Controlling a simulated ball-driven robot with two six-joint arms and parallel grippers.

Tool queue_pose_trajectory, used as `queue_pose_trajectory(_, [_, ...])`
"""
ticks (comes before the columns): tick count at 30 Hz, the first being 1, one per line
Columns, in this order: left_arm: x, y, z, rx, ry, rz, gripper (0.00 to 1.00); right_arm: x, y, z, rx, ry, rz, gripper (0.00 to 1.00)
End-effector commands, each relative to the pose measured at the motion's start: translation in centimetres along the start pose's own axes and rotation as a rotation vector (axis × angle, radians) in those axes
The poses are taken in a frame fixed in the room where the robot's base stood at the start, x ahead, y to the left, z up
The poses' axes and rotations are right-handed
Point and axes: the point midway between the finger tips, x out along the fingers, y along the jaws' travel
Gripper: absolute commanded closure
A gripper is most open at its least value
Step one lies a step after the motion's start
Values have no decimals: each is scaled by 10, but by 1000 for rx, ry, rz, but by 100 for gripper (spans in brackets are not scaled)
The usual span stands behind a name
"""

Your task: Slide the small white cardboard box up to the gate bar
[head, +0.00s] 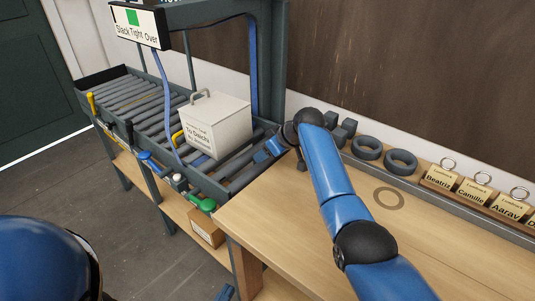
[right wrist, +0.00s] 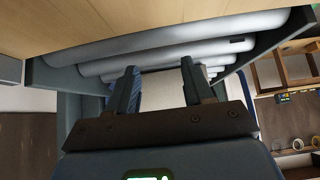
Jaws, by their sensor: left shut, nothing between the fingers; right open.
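The small white cardboard box (head: 218,121) stands upright on the grey rollers (head: 140,100), near their right end. It has a handle on top and a printed label in front. A short yellow piece (head: 177,138) shows at its left side; I cannot tell whether this is the gate bar or whether they touch. My right gripper (head: 268,148) is low at the rollers' right end, right of the box. In the right wrist view its fingers (right wrist: 160,85) are open, with a pale surface beyond, probably the box. My left gripper (head: 225,293) barely shows at the bottom edge, shut and empty.
A dark frame (head: 270,60) with a "Slack Tight Over" sign (head: 140,24) rises over the rollers.

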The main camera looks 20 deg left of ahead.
Motion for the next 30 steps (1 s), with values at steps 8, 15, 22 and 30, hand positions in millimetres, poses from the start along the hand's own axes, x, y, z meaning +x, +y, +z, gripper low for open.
queue_pose_trajectory(8, [0, 0, 0, 0, 0, 0, 100, 0, 0, 0, 0, 0, 0, 49])
queue_pose_trajectory(15, [0, 0, -19, 0, 0, 0, 100, -10, 0, 0, 1, 0, 0, 49])
queue_pose_trajectory(22, [-1, 0, -45, 0, 0, 0, 100, -24, 0, 6, 1, -1, 0, 49])
queue_pose_trajectory(30, [-2, 0, -74, 0, 0, 0, 100, -41, 0, 14, 1, -1, 0, 49])
